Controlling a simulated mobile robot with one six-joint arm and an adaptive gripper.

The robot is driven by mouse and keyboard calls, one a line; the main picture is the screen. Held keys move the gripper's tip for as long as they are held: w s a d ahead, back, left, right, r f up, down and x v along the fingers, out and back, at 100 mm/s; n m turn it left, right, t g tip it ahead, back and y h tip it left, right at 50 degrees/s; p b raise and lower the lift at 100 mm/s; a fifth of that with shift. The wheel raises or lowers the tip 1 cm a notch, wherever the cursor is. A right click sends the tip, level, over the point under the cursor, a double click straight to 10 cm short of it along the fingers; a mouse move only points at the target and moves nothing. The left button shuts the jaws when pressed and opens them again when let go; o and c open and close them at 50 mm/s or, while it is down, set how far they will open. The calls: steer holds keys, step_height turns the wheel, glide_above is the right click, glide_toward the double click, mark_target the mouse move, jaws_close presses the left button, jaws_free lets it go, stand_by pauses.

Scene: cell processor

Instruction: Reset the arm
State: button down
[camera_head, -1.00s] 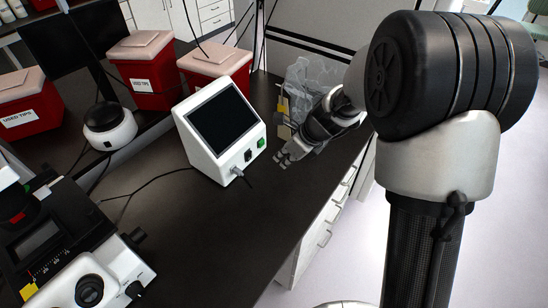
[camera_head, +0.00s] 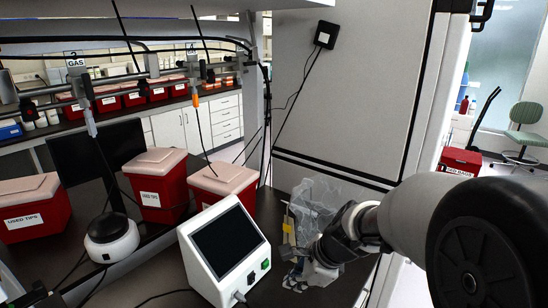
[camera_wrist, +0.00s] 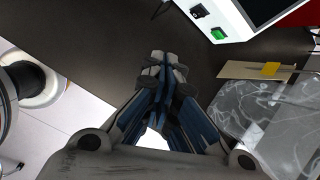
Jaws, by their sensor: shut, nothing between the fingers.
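My gripper (camera_head: 298,277) is over the dark bench at the lower middle of the head view, right of the white device with a dark screen (camera_head: 228,247). In the wrist view my gripper (camera_wrist: 168,62) has its fingertips together with nothing between them, above the bare dark bench top. A clear crumpled plastic bag (camera_head: 316,203) stands just behind the gripper in the head view. It shows at the right of the wrist view (camera_wrist: 265,115), beside the fingers. My arm reaches in from the right.
Red bins with pale lids (camera_head: 160,186) stand behind the device, with a round white-and-black instrument (camera_head: 111,240) to the left. Gas valves and hanging cables (camera_head: 85,95) are above the bench. A large grey cabinet (camera_head: 350,100) stands behind the bag. The floor lies beyond the bench's right edge.

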steer(key=s+d+r+n+h, duration=0.2)
steer(key=s+d+r+n, duration=0.2)
steer(key=s+n, duration=0.6)
steer(key=s+d+r+n+t+h+b, duration=0.1)
steer(key=s+d+r+n, duration=0.3)
steer(key=s+n, duration=0.5)
steer(key=s+h, duration=0.1)
steer(key=s, duration=0.4)
steer(key=shift+s+d+r+n, duration=0.25)
steer(key=shift+s+r+n, duration=0.05)
steer(key=shift+r+n, duration=0.1)
